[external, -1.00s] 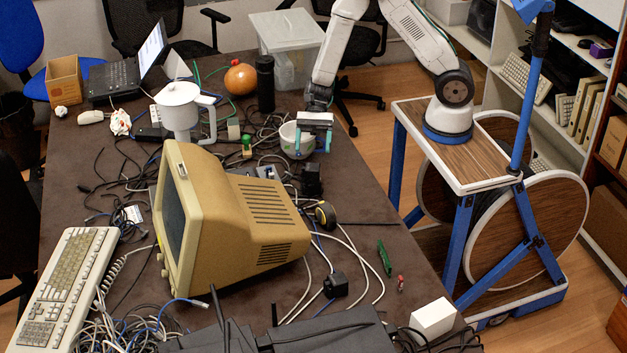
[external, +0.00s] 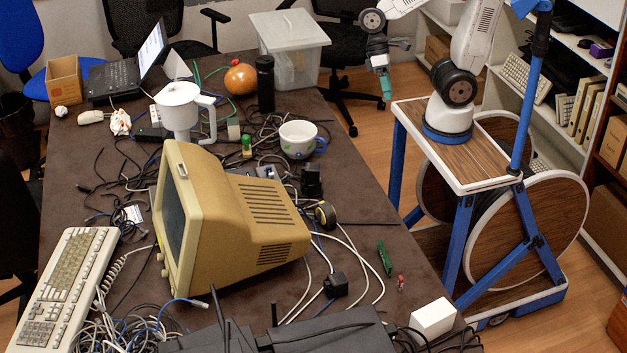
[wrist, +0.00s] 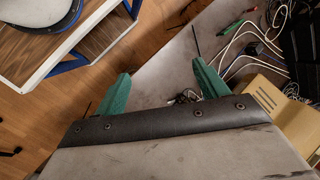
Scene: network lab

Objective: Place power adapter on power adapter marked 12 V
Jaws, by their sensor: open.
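One black power adapter (external: 335,285) sits on the table right of the beige monitor, among white cables. Another black block (external: 311,180), which looks like an adapter, stands behind the monitor near the mug. I cannot read a 12 V marking on either. My gripper (external: 385,85) hangs beyond the table's right edge, above the floor, away from both blocks. In the wrist view, my gripper (wrist: 162,88) has its green fingers wide apart with nothing between them.
The beige monitor (external: 262,215) fills the table's middle. A white mug (external: 298,139), a dark bottle (external: 265,84) and a white jug (external: 180,108) stand behind it. Cables cover much of the table. The strip along its right edge (external: 375,215) is mostly clear.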

